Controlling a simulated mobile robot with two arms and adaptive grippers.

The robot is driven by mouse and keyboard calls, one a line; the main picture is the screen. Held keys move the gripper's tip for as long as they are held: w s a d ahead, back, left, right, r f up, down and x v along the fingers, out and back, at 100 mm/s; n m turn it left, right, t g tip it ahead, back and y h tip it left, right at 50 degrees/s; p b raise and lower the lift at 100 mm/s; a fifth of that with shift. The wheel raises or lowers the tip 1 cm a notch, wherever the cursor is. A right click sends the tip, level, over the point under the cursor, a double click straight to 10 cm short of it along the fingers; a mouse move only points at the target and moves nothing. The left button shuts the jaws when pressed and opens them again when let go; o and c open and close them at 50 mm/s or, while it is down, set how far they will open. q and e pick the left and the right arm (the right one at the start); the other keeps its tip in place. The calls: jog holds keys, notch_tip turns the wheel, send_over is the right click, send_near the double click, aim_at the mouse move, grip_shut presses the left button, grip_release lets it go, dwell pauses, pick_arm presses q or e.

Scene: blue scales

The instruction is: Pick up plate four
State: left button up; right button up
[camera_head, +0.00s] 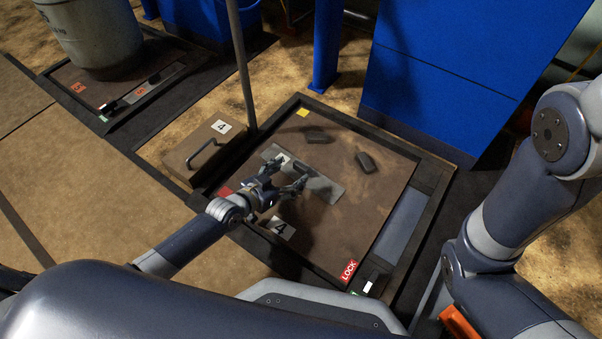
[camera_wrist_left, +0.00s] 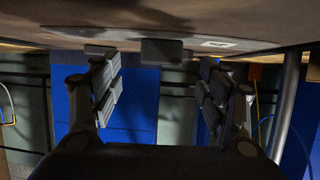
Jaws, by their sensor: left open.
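A brown block with a handle and a white "4" label (camera_head: 205,148) stands on the floor left of the scale. A flat grey plate (camera_head: 325,188) lies on the brown scale platform (camera_head: 385,200); a white label shows at its left end, partly behind my gripper. I cannot tell which of the two is plate four. My left gripper (camera_head: 289,174) is open and empty above the grey plate. In the left wrist view its fingers (camera_wrist_left: 158,85) are spread, with the platform (camera_wrist_left: 230,15) at the top. My right arm is at the right; its gripper is out of view.
Dark blocks (camera_head: 366,162) (camera_head: 317,135) lie on the platform. A grey pole (camera_head: 241,65) rises behind left. A blue cabinet (camera_head: 460,65) stands beyond.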

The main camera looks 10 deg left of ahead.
aim_at(299, 167)
pick_arm(q)
jog(key=b+x, duration=0.3)
jog(key=x, duration=0.1)
jog(key=shift+b, duration=0.4)
jog(key=shift+w+d+f, duration=0.1)
jog(key=shift+w+d, duration=0.05)
jog(key=shift+w, duration=0.25)
jog(key=c, duration=1.3)
